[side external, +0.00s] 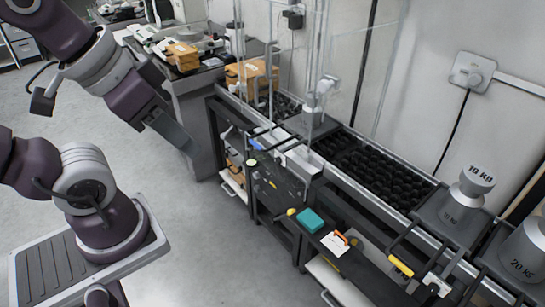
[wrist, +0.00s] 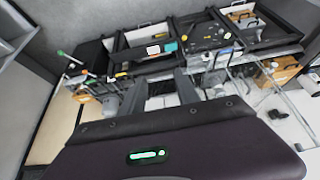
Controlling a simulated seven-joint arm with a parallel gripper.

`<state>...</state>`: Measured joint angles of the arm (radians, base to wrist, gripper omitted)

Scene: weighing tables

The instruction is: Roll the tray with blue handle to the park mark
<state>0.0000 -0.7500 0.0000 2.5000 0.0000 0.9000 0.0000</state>
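A small blue piece (side external: 255,144), which looks like the blue handle, shows at the front edge of the roller line in the side view. I cannot pick out the park mark with certainty. My gripper (side external: 172,130) hangs in the air at the upper left, apart from the line. In the wrist view its two fingers (wrist: 162,93) stand apart with nothing between them.
A 10 kg weight (side external: 465,195) and a 20 kg weight (side external: 526,250) stand at the right. A yellow handle (side external: 400,265), a teal box (side external: 311,221) and a white card (side external: 336,243) lie along the front. Clear panels (side external: 345,65) rise above the line. Brown boxes (side external: 258,74) stand behind.

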